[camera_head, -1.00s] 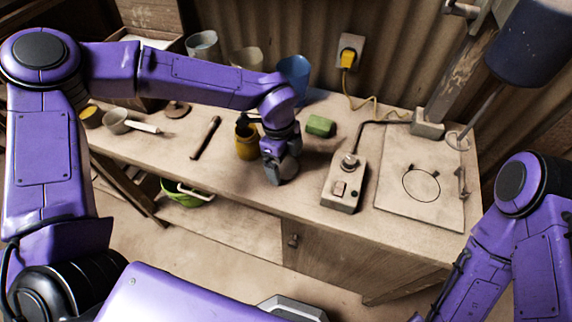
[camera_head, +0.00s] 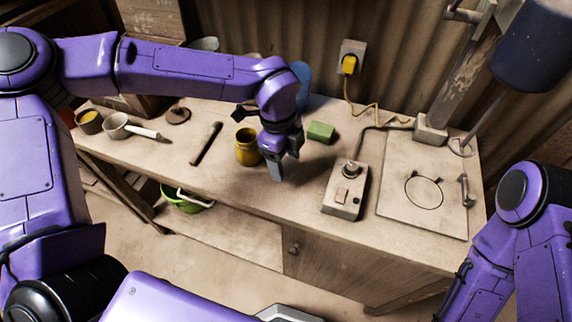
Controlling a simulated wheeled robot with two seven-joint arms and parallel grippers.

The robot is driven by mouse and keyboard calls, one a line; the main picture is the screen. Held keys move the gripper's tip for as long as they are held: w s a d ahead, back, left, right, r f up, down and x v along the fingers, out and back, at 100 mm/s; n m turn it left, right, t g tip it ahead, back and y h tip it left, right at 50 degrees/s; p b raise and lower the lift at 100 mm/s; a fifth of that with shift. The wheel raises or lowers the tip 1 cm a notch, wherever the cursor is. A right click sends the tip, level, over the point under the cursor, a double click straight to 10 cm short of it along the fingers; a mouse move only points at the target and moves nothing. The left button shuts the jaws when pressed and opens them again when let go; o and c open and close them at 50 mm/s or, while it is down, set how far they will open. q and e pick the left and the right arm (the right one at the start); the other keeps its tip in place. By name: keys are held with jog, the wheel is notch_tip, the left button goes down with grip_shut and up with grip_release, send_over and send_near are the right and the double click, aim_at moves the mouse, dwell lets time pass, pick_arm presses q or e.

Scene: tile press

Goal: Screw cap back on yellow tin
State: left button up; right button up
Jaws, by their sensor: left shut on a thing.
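The yellow tin (camera_head: 247,150) stands upright on the bench, with a dark top that seems to be an open mouth. My left gripper (camera_head: 283,166) points down just right of the tin and is apart from it. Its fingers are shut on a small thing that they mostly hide. I take it for the cap, as no loose cap shows beside the tin. My right arm shows at the lower right, but its gripper is out of view.
A green block (camera_head: 321,132) lies behind right. A switch box (camera_head: 345,190) with a cable and a flat plate (camera_head: 410,215) take the right side. My left arm hides cups at the back.

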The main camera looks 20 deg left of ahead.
pick_arm(q)
jog(key=s+d+r+b, duration=0.2)
jog(key=s+r, duration=0.6)
jog(key=s, duration=0.4)
jog(key=shift+s+d+b, duration=0.15)
jog(key=shift+d+b, duration=0.05)
jog(key=shift+b, duration=0.35)
